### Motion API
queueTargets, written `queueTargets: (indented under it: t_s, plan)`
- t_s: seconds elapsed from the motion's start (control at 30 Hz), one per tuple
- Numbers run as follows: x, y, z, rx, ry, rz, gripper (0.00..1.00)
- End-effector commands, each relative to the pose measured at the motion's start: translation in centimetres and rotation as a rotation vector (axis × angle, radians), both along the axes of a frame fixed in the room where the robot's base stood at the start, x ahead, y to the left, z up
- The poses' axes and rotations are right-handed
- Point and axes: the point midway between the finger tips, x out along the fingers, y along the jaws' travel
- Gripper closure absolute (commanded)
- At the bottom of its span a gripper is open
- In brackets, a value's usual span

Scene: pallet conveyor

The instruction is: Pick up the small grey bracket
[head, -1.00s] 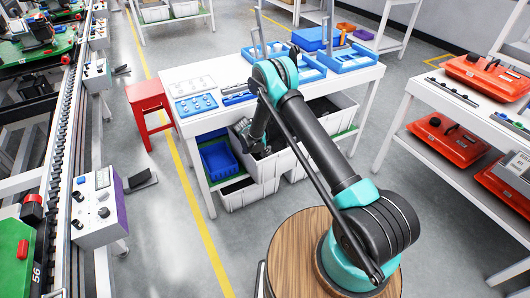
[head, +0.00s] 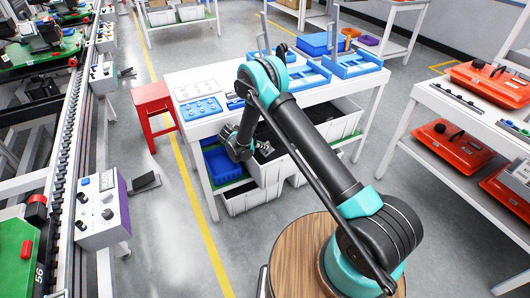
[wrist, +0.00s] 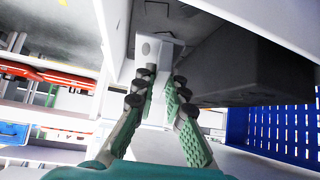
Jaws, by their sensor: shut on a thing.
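In the wrist view, my gripper (wrist: 158,88) has its green-padded fingers closed around a small light grey bracket (wrist: 160,52). The bracket has a dark hole near its upper left, and its lower part runs down between the fingers. In the head view, my gripper (head: 262,150) is below the white workbench (head: 225,125), at the front of a grey bin. The bracket is too small to make out there, and my wrist partly covers this spot.
A grey bin (head: 268,174) and a blue crate (head: 222,166) stand under the workbench, close to my gripper. The blue crate also shows in the wrist view (wrist: 285,130). A red stool (head: 153,98) stands left of the bench. The floor in front is clear.

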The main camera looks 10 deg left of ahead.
Motion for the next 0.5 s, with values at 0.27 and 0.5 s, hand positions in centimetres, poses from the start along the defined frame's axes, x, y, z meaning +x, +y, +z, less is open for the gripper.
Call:
queueTargets:
  t_s: [0.27, 0.5]
  plan:
    - [-2.6, 2.6, 2.7, 0.0, 0.0, 0.004, 1.0]
    - [-6.6, 6.6, 2.6, 0.0, 0.0, 0.004, 1.0]
